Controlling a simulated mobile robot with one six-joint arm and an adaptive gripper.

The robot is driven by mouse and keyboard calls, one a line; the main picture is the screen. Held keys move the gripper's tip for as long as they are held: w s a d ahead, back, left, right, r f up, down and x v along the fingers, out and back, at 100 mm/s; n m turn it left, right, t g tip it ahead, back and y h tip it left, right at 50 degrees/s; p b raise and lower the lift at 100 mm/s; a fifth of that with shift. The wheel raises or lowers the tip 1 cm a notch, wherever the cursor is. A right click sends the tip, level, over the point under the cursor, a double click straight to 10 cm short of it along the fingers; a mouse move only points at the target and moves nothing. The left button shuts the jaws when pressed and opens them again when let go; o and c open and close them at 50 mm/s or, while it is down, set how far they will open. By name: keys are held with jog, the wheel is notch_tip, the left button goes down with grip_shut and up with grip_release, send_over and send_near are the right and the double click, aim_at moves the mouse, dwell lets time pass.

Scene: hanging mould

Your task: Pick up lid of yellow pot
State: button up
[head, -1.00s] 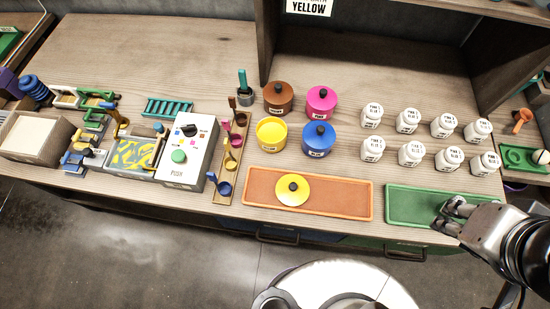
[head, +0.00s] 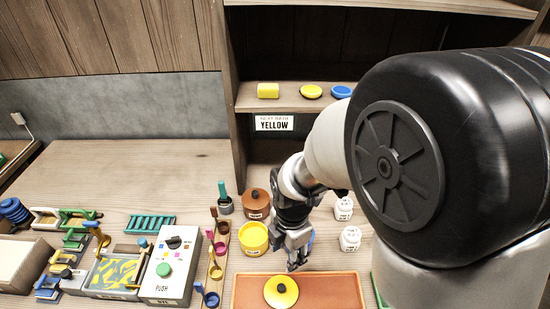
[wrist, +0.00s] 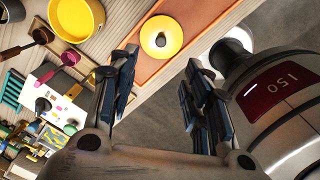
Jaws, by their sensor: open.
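The yellow lid (head: 281,291) with a black knob lies on the orange tray (head: 340,292) in the head view. It also shows in the wrist view (wrist: 168,33), beyond the fingertips. The open yellow pot (head: 254,239) stands behind the tray, to the left of my gripper. My gripper (head: 296,264) is above the back edge of the tray, up and to the right of the lid in the head view. In the wrist view its two fingers (wrist: 162,75) are spread apart with nothing between them. The lid is apart from the fingers.
A brown lidded pot (head: 257,204) stands behind the yellow pot. A spoon rack (head: 213,269) and a control box (head: 172,265) are to the left. White jars (head: 350,239) stand to the right, partly hidden by my arm. A shelf (head: 275,97) runs above.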

notch_tip(320, 180, down, 4)
jog(key=a+n, duration=0.1)
jog(key=n, duration=0.2)
jog(key=b, duration=0.4)
send_over(281, 287)
notch_tip(281, 287, down, 11)
jog(key=shift+w+d, duration=0.1)
jog(key=shift+w, duration=0.05)
jog(key=shift+s+f+b, duration=0.2)
jog(key=shift+f+b, duration=0.75)
jog(key=shift+f, duration=1.95)
jog(key=shift+c, duration=0.2)
grip_shut()
